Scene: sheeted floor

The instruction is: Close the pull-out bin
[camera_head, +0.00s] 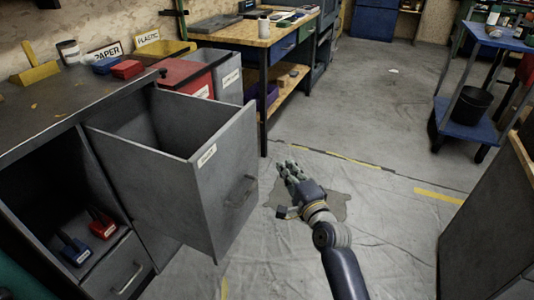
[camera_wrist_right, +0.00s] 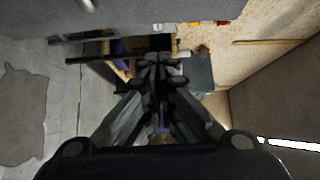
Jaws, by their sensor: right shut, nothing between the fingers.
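The pull-out bin (camera_head: 221,190) is a grey metal box standing well out of the grey cabinet at the left of the head view. Its top is open and its inside looks empty. A bar handle (camera_head: 240,192) and a small white label sit on its front. My right gripper (camera_head: 291,168) is to the right of the bin's front, apart from it, with fingers together and nothing in them. In the wrist view the shut fingers (camera_wrist_right: 161,75) point toward the workbench, and a grey panel fills the top. My left gripper is not in view.
A workbench (camera_head: 250,32) stands behind the bin, with red and grey bins beside it. A blue cart (camera_head: 470,130) with a black bucket is at the right. A dark panel (camera_head: 490,220) stands at the lower right. The sheeted floor (camera_head: 350,140) between is mostly clear.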

